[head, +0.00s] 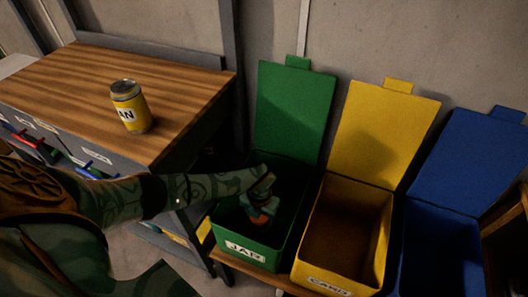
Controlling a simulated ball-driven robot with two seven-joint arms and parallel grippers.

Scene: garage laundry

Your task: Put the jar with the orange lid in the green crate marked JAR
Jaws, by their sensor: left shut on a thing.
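The green crate (222,238) marked JAR stands in the lower middle of the head view with its lid raised behind it. My left arm reaches in from the left, and my left gripper (266,203) is over the crate's opening. It is shut on the jar with the orange lid (262,219), of which only a small orange part shows. The rest of the jar is hidden by the gripper and the dark inside of the crate. I cannot tell whether the jar touches the crate's floor. My right gripper is not in view.
A yellow can (130,108) stands upright on the wooden workbench (190,85) at the left. A yellow crate (303,249) and a blue crate (440,265), both with raised lids, stand right of the green crate. Both look empty.

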